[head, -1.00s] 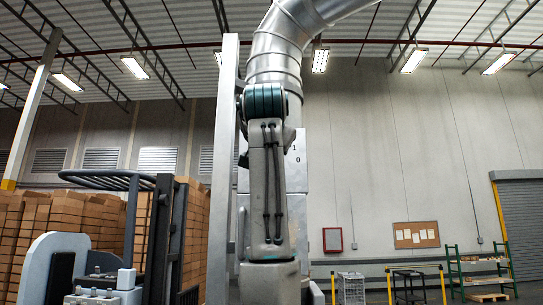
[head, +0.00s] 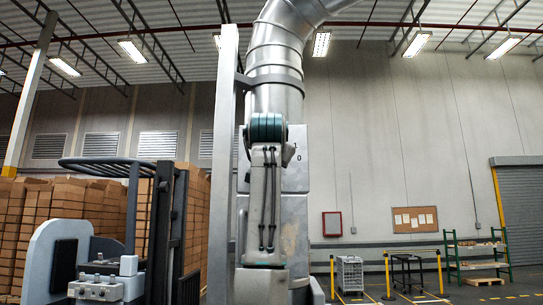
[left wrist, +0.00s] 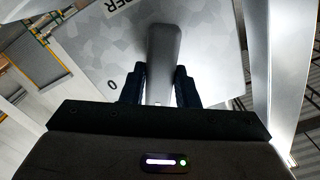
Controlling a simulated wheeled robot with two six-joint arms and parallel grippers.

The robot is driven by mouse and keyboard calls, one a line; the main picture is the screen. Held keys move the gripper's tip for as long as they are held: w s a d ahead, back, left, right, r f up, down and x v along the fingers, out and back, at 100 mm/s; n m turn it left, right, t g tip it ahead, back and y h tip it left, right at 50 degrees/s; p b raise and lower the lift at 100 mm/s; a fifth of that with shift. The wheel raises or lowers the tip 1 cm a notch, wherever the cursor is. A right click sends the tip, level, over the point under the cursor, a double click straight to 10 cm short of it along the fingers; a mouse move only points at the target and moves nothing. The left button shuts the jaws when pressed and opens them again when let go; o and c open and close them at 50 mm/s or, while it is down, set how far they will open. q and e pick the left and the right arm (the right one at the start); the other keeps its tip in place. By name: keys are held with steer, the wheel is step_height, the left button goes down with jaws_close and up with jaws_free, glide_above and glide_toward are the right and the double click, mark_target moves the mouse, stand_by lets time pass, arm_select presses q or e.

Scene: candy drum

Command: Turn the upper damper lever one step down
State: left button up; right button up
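In the left wrist view a grey, rounded damper lever (left wrist: 163,50) stands out from a silver panel (left wrist: 200,40). The two black fingers of my left gripper (left wrist: 161,84) lie close against both sides of the lever, near its end. I cannot tell from this view whether it is the upper lever or which step it points at. The panel carries a "0" and part of a word ending in "BER". In the head view my arm stands in front of the silver cabinet (head: 296,180) and hides the levers and the gripper. My right gripper is in neither view.
A large silver duct (head: 275,60) rises from the cabinet. A grey upright post (head: 222,160) stands just left of my arm. A forklift (head: 95,255) and stacked boxes (head: 85,205) are at the left. Carts and yellow barriers stand at the right, with open floor around them.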

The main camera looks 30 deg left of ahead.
arm_select(q)
steer(key=c, duration=0.4)
steer(key=m+b, duration=0.1)
steer(key=m, duration=0.4)
steer(key=shift+m, duration=0.3)
steer(key=shift+c, duration=0.2)
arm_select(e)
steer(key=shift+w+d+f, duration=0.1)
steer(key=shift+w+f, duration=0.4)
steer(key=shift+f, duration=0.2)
arm_select(q)
steer(key=o, duration=1)
steer(key=shift+r, duration=0.1)
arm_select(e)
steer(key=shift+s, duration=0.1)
